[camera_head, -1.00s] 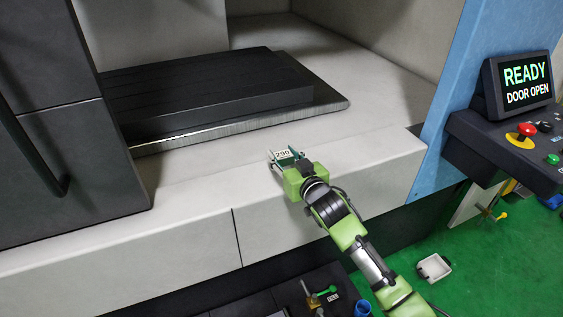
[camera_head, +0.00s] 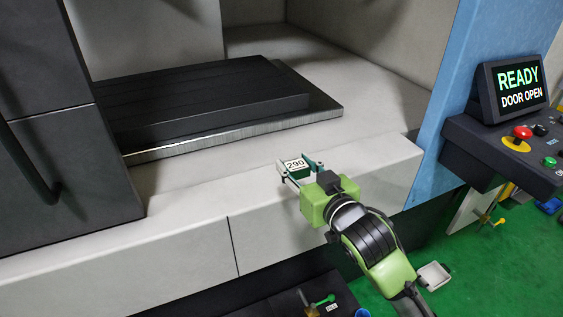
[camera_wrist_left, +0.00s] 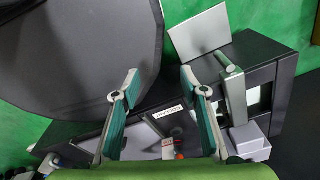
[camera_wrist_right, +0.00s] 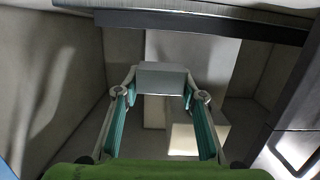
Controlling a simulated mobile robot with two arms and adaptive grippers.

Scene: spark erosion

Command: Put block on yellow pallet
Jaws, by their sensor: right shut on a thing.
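A small block (camera_head: 294,164) with a white top marked "290" is held between the fingertips of my right gripper (camera_head: 301,171). It is above the pale front ledge of the machine. In the right wrist view the block (camera_wrist_right: 162,78) shows as a grey box between both fingertips. My left gripper (camera_wrist_left: 160,80) is open, its fingers wide apart with nothing gripped; it is not seen in the head view. I cannot make out a yellow pallet in any view.
The machine's open chamber has a dark slab (camera_head: 200,100) on a metal plate (camera_head: 325,107). A dark door (camera_head: 60,130) stands at left, a control panel (camera_head: 520,140) at right. The pale ledge (camera_head: 200,200) is clear. A white tray (camera_head: 433,276) lies on the green floor.

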